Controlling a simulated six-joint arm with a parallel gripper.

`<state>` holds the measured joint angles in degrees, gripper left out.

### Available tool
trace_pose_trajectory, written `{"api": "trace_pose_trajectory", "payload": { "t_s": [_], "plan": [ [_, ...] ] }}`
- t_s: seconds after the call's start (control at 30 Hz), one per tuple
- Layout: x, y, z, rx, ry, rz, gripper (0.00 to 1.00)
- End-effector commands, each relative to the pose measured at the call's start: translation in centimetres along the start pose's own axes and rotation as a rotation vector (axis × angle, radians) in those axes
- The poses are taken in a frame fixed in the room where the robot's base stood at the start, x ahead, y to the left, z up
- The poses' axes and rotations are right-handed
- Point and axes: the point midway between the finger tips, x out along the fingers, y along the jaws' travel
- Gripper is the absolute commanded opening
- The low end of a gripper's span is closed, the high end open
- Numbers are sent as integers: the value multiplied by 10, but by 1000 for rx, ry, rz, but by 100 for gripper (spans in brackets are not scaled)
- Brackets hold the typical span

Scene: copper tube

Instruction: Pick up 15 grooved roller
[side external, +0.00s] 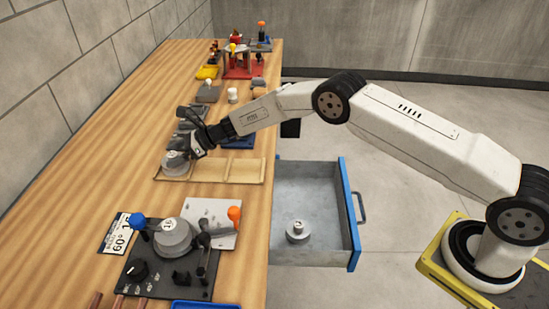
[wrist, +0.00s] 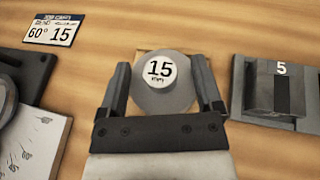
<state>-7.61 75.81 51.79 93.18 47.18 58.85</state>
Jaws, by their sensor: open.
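The 15 grooved roller is a grey disc with a white cap marked "15 mm". In the wrist view the roller (wrist: 163,92) sits between the two fingers of my gripper (wrist: 163,98). The fingers are open, one on each side of it. I cannot tell whether they touch it. In the side view the roller (side external: 175,164) rests at the left end of a wooden tray (side external: 228,170), and my gripper (side external: 188,150) is at it, coming from the right.
A bending tool with a roller marked 16 (side external: 173,238) stands in front. A card reading 60° 15 (side external: 120,234) lies left of it. An open drawer (side external: 325,185) holds another roller (side external: 298,231). Dark blocks, one marked 5 (wrist: 276,90), stand beside the tray.

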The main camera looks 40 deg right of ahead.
Motion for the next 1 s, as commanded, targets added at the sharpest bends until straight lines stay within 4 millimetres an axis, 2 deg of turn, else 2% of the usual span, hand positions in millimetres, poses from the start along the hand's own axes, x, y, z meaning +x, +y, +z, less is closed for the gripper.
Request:
{"api": "trace_pose_trajectory", "payload": {
  "t_s": [0.2,0.67,0.77,0.93,1.0],
  "plan": [
    [6,0,0,1,0,-1,84],
    [5,0,0,1,0,-1,84],
    [5,0,0,0,0,-1,55],
    [5,0,0,0,0,-1,1],
    [5,0,0,0,0,-1,0]
  ]
}}
